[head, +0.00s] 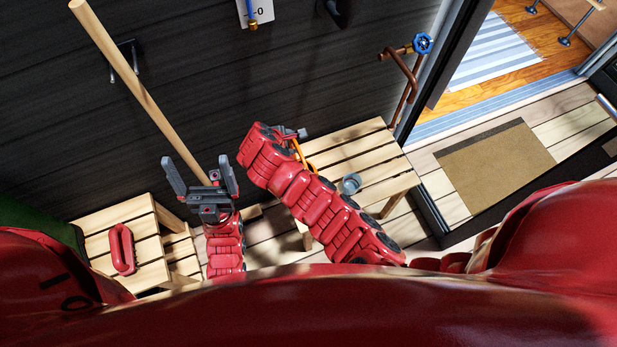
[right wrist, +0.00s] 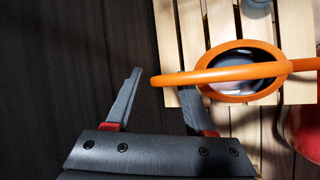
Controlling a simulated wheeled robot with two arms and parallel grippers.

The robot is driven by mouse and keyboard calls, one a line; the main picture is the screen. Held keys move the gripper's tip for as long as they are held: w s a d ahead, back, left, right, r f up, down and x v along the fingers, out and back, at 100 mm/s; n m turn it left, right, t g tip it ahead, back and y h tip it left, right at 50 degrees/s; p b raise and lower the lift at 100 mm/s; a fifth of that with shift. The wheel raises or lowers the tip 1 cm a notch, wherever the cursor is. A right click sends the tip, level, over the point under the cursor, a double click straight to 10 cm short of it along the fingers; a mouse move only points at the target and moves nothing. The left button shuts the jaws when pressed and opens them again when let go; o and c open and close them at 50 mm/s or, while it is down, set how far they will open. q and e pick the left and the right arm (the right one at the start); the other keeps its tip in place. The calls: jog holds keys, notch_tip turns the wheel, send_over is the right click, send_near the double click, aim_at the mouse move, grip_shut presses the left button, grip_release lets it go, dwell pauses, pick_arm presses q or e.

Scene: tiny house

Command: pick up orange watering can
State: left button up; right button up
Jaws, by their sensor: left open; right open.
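The orange watering can stands on the slatted wooden bench; in the head view only a strip of it (head: 301,154) shows behind my right arm. In the right wrist view the can (right wrist: 240,72) shows its round opening and a long orange bar across the top. My right gripper (right wrist: 157,100) is open at the can. The bar crosses over its right finger and ends between the fingers; whether it touches them I cannot tell. In the head view my right gripper (head: 292,133) is mostly hidden by its arm. My left gripper (head: 201,177) is open, empty and upright, away from the can.
The bench (head: 380,155) also bears a small grey cup (head: 351,183). A wooden pole (head: 140,90) leans at the dark wall behind my left gripper. A red handled object (head: 122,248) lies on a low wooden stool (head: 90,245). A doormat (head: 495,166) lies right, by the doorway.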

jog(key=shift+w+d+f, duration=0.25)
jog(key=shift+w+f, duration=0.15)
jog(key=shift+f, duration=0.15)
jog(key=shift+s+a+r, duration=0.1)
jog(key=shift+r, duration=0.1)
jog(key=shift+c, duration=0.9)
grip_shut()
